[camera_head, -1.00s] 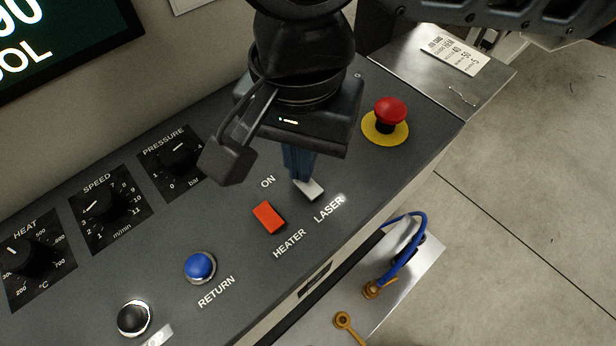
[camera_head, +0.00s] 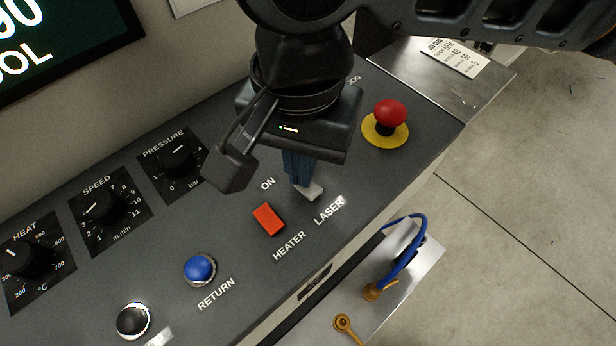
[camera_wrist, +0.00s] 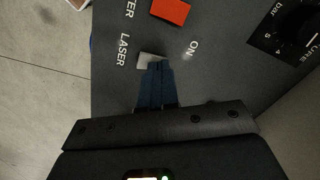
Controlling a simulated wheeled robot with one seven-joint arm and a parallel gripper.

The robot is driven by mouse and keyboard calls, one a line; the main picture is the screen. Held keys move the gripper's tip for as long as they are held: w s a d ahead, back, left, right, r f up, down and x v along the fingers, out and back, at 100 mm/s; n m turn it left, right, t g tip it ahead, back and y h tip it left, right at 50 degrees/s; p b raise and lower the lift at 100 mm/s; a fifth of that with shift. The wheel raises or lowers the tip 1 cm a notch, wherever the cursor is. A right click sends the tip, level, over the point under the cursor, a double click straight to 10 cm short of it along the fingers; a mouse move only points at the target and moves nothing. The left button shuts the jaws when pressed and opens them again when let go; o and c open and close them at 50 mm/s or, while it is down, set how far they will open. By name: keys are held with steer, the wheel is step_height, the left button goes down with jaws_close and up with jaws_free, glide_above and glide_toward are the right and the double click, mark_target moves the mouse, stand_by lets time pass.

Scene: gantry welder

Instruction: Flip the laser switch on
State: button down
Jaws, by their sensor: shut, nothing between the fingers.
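The laser switch (camera_head: 313,191) is a small light-grey rocker beside the word LASER on the dark panel. It also shows in the wrist view (camera_wrist: 148,58), just ahead of my fingertips. My gripper (camera_head: 303,183) points down at the panel with its blue fingers together and nothing between them. The fingertips (camera_wrist: 158,66) are at the switch's edge on the ON side and cover part of it. I cannot tell whether they touch it. Which way the rocker is tilted is not clear.
The red heater switch (camera_head: 268,219) is close beside the laser switch. A red emergency button (camera_head: 390,113) on a yellow disc stands to the right. A blue RETURN button (camera_head: 199,268) and the pressure knob (camera_head: 178,155) are to the left. A blue cable (camera_head: 407,249) loops below the panel edge.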

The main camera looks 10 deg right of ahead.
step_height(320, 180, up, 7)
steer(key=p, duration=0.6)
steer(key=shift+f+p, duration=0.2)
steer(key=shift+p, duration=0.2)
steer(key=shift+a, duration=0.1)
